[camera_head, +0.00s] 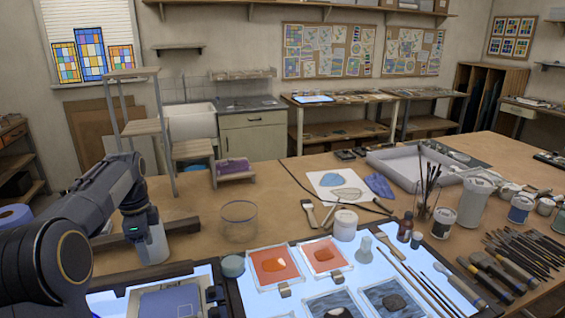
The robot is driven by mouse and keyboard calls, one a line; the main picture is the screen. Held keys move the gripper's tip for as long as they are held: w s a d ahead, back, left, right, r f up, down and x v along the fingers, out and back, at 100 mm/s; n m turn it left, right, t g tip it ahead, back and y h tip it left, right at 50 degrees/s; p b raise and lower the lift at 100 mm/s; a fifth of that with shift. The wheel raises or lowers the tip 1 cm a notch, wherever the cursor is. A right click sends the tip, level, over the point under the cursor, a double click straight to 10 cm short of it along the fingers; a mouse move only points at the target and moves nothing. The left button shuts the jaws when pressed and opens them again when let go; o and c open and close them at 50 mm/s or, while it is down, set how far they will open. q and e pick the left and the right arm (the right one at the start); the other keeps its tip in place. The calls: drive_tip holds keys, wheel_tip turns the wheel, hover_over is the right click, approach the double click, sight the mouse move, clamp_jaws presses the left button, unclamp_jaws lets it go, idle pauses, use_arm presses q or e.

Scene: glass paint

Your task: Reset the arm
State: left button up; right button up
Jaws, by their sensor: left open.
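My left arm comes in from the left edge and bends down over the near left of the worktable (290,205). My left gripper (152,246) is at its end, open, above the table beside the left part of the lit light panel (205,272). I see nothing held in it, though its fingertips are partly hidden. My right gripper is not in view.
Two orange glass panes (272,265) (323,256) lie on the light panel. A clear glass jar (238,220) stands behind it. Brushes (525,255), a brush jar (425,205) and several paint pots (472,203) crowd the right. A grey tray (400,170) lies behind.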

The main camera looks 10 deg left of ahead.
use_arm(q)
drive_tip(key=s+d+f+n+t+h, duration=0.1)
drive_tip(key=s+d+n+t+h, duration=0.1)
drive_tip(key=s+d+n, duration=0.5)
drive_tip(key=s+d+f+n+t+h, duration=0.1)
drive_tip(key=s+d+n, duration=0.6)
drive_tip(key=s+d, duration=0.8)
drive_tip(key=s+f+t, duration=0.1)
drive_tip(key=s+t, duration=0.1)
drive_tip(key=s, duration=0.2)
drive_tip(key=shift+s+d+f+t+h, duration=0.3)
drive_tip(key=shift+s+h, duration=0.05)
drive_tip(key=shift+h, duration=0.05)
